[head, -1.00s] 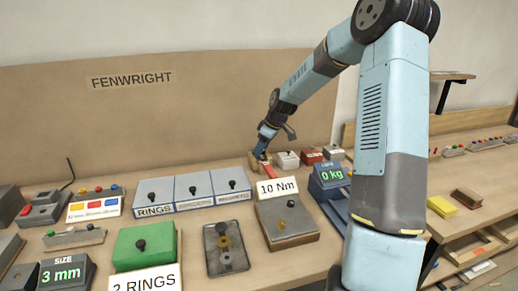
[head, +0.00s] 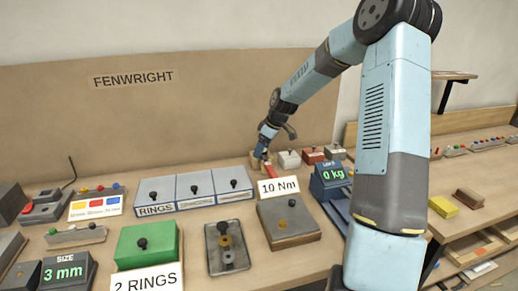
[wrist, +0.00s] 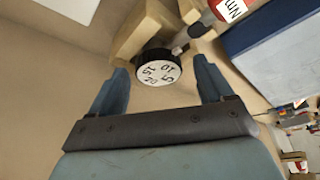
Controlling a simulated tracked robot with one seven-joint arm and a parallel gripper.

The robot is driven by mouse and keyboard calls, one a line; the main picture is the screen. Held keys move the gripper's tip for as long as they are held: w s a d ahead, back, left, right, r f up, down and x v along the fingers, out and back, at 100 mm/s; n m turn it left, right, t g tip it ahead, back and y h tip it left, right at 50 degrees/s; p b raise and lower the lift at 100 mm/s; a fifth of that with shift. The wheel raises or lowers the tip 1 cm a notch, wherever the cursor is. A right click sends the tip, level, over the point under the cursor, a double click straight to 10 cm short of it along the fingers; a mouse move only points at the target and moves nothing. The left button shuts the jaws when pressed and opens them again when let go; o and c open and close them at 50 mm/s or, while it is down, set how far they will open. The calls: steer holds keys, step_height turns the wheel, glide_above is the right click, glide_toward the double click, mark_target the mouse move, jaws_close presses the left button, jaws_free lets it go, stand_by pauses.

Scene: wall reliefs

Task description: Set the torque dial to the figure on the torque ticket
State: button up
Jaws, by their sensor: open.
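The torque ticket (head: 279,187) is a white card reading "10 Nm", standing behind a grey box. The torque dial (wrist: 158,70) shows in the wrist view as a round white face with a black rim, marked 5, 10, 15 and 20. It is at the end of a red-handled tool (wrist: 232,12) that rests by a wooden block (wrist: 140,30). My gripper (wrist: 162,76) is open, its fingers on either side of the dial with gaps visible. In the head view my gripper (head: 261,153) is at the tool, and the dial is hidden there.
In the head view, grey boxes with black knobs (head: 194,188) stand to the left, and small white and red boxes (head: 313,156) to the right. A backboard (head: 215,110) rises behind.

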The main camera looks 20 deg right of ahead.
steer(key=shift+d+r, duration=0.15)
steer(key=shift+r, duration=0.05)
steer(key=v, duration=1.3)
steer(key=s+a+r+m+h, duration=0.1)
steer(key=s+a+r+m, duration=0.15)
steer(key=s, duration=0.45)
steer(key=s+a+r+m+h, duration=0.1)
steer(key=s+a+r+h, duration=0.15)
steer(key=s, duration=0.45)
steer(key=s+a+r+m, duration=0.2)
steer(key=s+r, duration=0.1)
steer(key=s, duration=0.3)
steer(key=s+d+m+t, duration=0.1)
steer(key=s+m, duration=0.3)
steer(key=s, duration=1.4)
steer(key=shift+s+m+t, duration=0.35)
steer(key=shift+s+t, duration=0.05)
steer(key=shift+t, duration=0.5)
